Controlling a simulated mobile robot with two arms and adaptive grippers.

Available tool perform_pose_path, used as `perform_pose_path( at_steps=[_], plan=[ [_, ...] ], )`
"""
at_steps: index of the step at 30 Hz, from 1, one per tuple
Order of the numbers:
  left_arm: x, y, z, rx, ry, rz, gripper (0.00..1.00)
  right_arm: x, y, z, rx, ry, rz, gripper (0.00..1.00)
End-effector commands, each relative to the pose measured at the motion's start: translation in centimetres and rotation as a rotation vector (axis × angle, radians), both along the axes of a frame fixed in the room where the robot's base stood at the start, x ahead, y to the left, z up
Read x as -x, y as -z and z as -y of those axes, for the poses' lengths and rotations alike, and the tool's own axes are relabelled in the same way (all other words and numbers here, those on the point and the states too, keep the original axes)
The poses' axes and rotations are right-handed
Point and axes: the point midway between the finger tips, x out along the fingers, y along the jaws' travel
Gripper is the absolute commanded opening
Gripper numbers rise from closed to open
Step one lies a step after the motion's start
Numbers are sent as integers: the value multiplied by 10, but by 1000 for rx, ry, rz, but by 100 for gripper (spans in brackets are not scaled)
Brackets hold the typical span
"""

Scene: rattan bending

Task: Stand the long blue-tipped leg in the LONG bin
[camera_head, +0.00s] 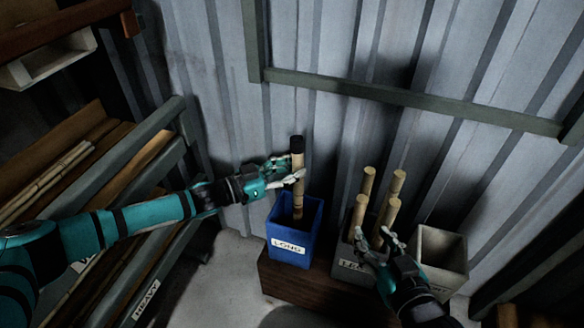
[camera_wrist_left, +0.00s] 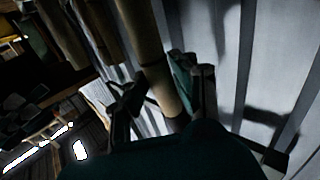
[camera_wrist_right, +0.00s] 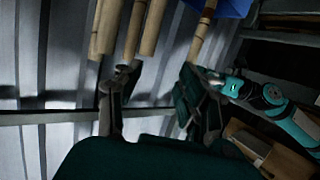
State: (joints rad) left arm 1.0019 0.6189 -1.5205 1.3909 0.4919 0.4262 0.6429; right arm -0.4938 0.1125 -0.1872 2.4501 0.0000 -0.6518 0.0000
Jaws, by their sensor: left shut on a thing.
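The long leg (camera_head: 298,165) is a pale rattan pole with a dark tip at its top. It stands almost upright, with its lower end inside the blue bin labelled LONG (camera_head: 288,252). Whether its foot rests on the bin floor is hidden. My left gripper (camera_head: 284,174) is shut on the upper part of the leg, above the bin rim. In the left wrist view the leg (camera_wrist_left: 150,55) passes between the fingers. My right gripper (camera_head: 376,236) is open and empty, in front of the poles of the middle bin.
Several pale poles (camera_head: 392,190) stand in a grey bin right of the blue one, its label partly hidden. A grey bin (camera_head: 442,248) stands at the right. The bins stand on a brown wooden plinth (camera_head: 310,307) before a corrugated wall. A rack labelled HEAVY (camera_head: 146,299) is at left.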

Motion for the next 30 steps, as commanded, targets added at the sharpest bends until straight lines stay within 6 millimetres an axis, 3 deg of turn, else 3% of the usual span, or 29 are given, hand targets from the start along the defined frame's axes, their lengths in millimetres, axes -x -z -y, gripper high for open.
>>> perform_pose_path(
  at_steps=[15, 28, 29, 30],
  plan=[
    [0, 13, 0, 0, 1, 1, 0, -10, -32, -8, -47, -13, 187, 40],
    [0, 14, 0, 0, 1, 1, 0, -11, -37, -9, -53, -14, 211, 40],
    [0, 14, 0, 0, 1, 1, 28, -11, -37, -9, -53, -14, 211, 40],
    [0, 14, 0, 0, 1, 1, 33, -11, -37, -9, -52, -14, 212, 40]
  ],
)
